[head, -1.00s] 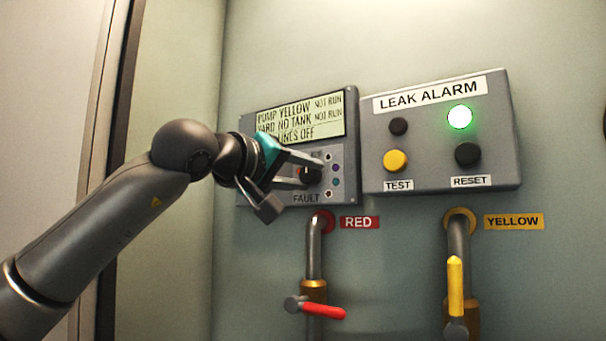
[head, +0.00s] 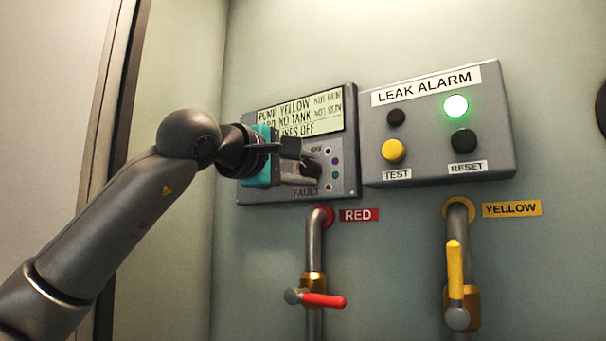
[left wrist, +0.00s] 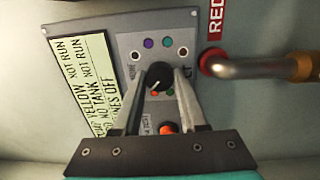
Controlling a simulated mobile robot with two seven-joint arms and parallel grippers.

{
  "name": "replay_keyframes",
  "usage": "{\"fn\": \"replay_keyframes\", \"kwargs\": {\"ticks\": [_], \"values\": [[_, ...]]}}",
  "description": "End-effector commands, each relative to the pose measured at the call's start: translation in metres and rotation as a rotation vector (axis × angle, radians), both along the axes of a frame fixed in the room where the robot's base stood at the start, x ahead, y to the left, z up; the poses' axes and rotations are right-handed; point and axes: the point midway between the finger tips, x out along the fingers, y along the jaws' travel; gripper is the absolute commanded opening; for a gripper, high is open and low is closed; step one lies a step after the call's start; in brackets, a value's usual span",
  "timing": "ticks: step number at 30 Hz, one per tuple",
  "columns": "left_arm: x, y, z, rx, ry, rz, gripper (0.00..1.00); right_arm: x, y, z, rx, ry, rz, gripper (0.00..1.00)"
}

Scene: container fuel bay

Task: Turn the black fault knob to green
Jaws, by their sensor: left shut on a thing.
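The black fault knob (left wrist: 158,75) is on the grey panel, above the FAULT label (head: 306,192) in the head view. My left gripper (left wrist: 162,80) is shut on the knob, one finger on each side of it. In the head view my left gripper (head: 306,168) reaches in from the left and partly covers the knob. Small coloured dots surround the knob in the wrist view, among them purple (left wrist: 149,43), teal (left wrist: 166,41) and green (left wrist: 170,92). An orange-red mark (left wrist: 155,93) shows at the knob's lower edge. I cannot tell which dot the knob points to. My right gripper is not in view.
An orange-red button (left wrist: 167,127) shows between my fingers. The display (head: 326,110) is above the knob. The leak alarm box (head: 485,120), with a green light (head: 456,106), is to the right. Below are pipes with a red handle (head: 323,300) and a yellow handle (head: 455,265).

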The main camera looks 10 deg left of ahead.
Motion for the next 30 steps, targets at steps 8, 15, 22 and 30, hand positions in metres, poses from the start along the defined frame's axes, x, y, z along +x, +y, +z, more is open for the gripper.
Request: {"fn": "replay_keyframes", "kwargs": {"ticks": [8,15,22,30], "values": [[0.000,0.000,-0.002,-0.242,0.100,0.000,0.00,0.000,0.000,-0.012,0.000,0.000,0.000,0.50],[0.000,-0.001,-0.002,-0.454,0.186,0.000,0.00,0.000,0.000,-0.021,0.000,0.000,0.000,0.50],[0.000,-0.001,-0.002,-0.652,0.269,0.001,0.00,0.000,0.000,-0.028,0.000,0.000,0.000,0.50],[0.000,-0.001,-0.002,-0.850,0.349,0.001,0.00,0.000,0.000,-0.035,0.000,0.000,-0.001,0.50]]}}
